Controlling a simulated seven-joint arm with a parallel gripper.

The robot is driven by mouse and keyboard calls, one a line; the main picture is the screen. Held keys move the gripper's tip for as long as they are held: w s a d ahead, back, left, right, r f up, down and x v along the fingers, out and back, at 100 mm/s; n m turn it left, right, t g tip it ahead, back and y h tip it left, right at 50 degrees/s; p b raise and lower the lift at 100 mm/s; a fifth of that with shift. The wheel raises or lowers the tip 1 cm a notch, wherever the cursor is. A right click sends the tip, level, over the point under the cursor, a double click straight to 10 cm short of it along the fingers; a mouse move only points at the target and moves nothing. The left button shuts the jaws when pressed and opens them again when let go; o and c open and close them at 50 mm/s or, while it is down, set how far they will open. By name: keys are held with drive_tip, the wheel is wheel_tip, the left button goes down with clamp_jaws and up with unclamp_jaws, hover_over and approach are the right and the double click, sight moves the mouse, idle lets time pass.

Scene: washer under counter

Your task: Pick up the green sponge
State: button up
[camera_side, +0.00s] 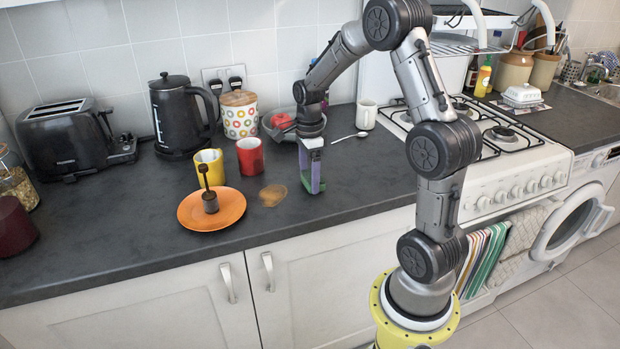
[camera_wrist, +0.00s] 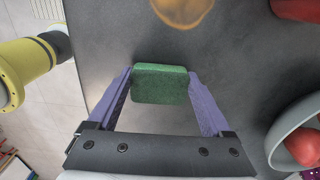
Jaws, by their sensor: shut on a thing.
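The green sponge (camera_wrist: 160,84) is between the two purple fingers of my gripper (camera_wrist: 160,74) in the wrist view. The fingers are shut on its two sides, near their tips. In the side view my gripper (camera_side: 313,188) points down at the worktop near its front edge. A thin strip of the green sponge (camera_side: 308,193) shows low down, partly hidden by a finger. The sponge is at or just above the worktop; I cannot tell whether it touches.
A brown spill (camera_side: 272,195) lies left of my gripper, beside an orange plate (camera_side: 229,218). A red mug (camera_side: 250,156), yellow mug (camera_side: 211,162) and grey bowl (camera_side: 273,133) with red contents stand behind. A spoon (camera_side: 349,137) lies to the right. The front worktop is mostly clear.

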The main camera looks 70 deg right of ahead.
drive_tip(key=shift+r, duration=0.5)
drive_tip(key=s+a+r, duration=0.7)
drive_tip(key=s+r, duration=0.4)
drive_tip(key=shift+s+a+r, duration=0.3)
drive_tip(key=shift+s+a, duration=0.05)
drive_tip(key=shift+a, duration=0.05)
